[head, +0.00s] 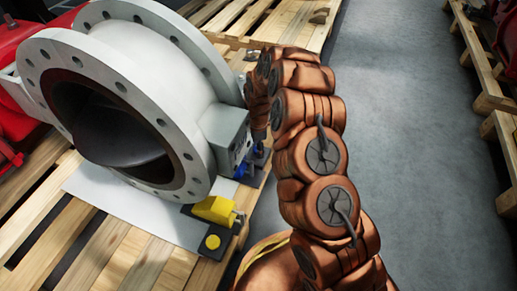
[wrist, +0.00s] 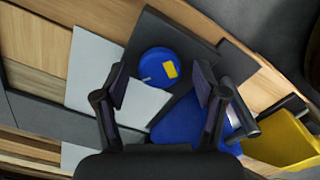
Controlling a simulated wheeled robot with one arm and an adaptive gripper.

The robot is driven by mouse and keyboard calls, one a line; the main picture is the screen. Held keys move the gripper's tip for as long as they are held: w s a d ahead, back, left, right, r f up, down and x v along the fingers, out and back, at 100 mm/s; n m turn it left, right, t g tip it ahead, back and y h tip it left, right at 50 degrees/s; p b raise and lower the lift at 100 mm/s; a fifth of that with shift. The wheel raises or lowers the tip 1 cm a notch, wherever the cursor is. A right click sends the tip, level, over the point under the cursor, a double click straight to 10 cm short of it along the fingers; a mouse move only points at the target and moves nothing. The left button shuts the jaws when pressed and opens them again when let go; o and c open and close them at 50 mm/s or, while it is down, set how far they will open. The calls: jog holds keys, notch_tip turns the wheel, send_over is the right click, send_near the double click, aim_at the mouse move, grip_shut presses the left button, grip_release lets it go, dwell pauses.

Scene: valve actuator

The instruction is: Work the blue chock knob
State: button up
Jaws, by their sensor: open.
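The blue chock knob (wrist: 158,65) is a round blue disc with a yellow mark on top. It sits on a dark flat plate (wrist: 152,29) in the wrist view. A larger blue block (wrist: 178,122) lies beside it, partly hidden by a finger. My gripper (wrist: 160,70) is open, with its fingertips on either side of the knob in the picture; I cannot tell whether they touch it. In the head view, small blue parts (head: 240,170) show beside the valve's grey box, partly covered by my arm; which one is the knob is unclear.
A large grey flanged valve (head: 205,125) stands on a wooden pallet (head: 135,262). A yellow block (head: 214,210) with a yellow round knob (head: 212,242) is in front of the blue parts. Grey floor (head: 395,120) is clear to the right.

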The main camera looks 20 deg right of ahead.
jog(key=c, duration=1.1)
jog(key=shift+c, duration=0.2)
